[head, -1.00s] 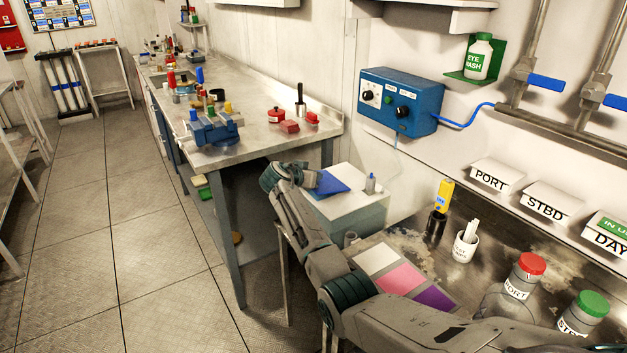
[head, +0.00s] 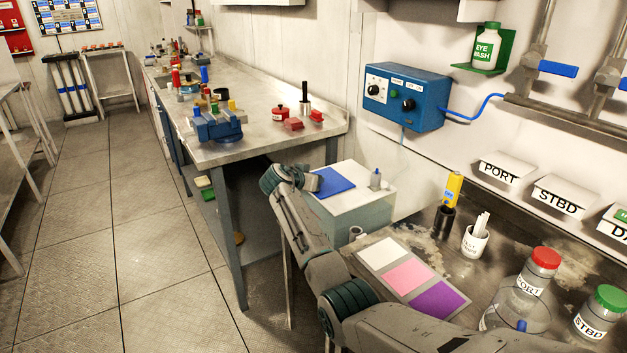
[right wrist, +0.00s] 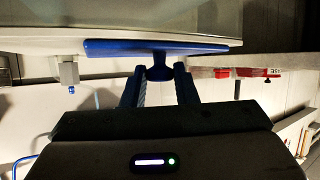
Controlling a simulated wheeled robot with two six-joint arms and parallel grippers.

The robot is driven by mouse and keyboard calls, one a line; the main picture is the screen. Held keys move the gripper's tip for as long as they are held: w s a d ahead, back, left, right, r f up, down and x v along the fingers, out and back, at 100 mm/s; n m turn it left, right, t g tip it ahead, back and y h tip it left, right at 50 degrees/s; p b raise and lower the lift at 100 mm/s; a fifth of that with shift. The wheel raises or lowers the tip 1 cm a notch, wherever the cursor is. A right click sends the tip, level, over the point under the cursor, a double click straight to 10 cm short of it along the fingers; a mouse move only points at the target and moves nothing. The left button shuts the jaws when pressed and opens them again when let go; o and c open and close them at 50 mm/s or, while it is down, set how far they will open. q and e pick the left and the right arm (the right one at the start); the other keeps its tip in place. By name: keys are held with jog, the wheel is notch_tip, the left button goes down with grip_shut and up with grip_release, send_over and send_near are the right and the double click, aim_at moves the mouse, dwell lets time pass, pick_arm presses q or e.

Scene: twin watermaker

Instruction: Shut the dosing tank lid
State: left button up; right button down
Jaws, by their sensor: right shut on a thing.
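The dosing tank (head: 350,213) is a pale box with a white top, standing between the long bench and the near counter. Its blue square lid (head: 336,183) is at the left part of the white top and looks nearly flat. My right gripper (head: 311,181) is at the lid's left edge. In the right wrist view the lid (right wrist: 150,47) shows edge-on, close along the white top. There the right gripper (right wrist: 160,71) is shut on the lid's blue knob (right wrist: 159,73). The tank's opening is hidden. My left gripper is out of view.
A small grey fitting (head: 375,180) stands on the tank top right of the lid. A blue control box (head: 405,98) hangs on the wall above. The near counter holds a black holder (head: 443,223), a white cup (head: 475,240) and a coloured card (head: 410,277).

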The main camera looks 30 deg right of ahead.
jog(key=shift+s+a+f, duration=0.1)
jog(key=shift+a+f, duration=0.1)
jog(key=shift+f, duration=0.3)
jog(key=c, duration=1.2)
grip_release()
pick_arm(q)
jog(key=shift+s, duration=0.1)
pick_arm(e)
jog(key=shift+o, duration=0.3)
jog(key=shift+r, duration=0.1)
jog(key=shift+r, duration=0.1)
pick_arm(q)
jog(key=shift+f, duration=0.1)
pick_arm(e)
jog(key=shift+a+r, duration=0.1)
jog(key=shift+a, duration=0.05)
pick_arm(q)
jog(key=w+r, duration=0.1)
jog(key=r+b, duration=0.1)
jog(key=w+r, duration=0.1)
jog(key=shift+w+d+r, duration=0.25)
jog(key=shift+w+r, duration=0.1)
pick_arm(e)
jog(key=v, duration=1)
jog(key=shift+s+a+r, duration=0.1)
jog(key=shift+s, duration=0.05)
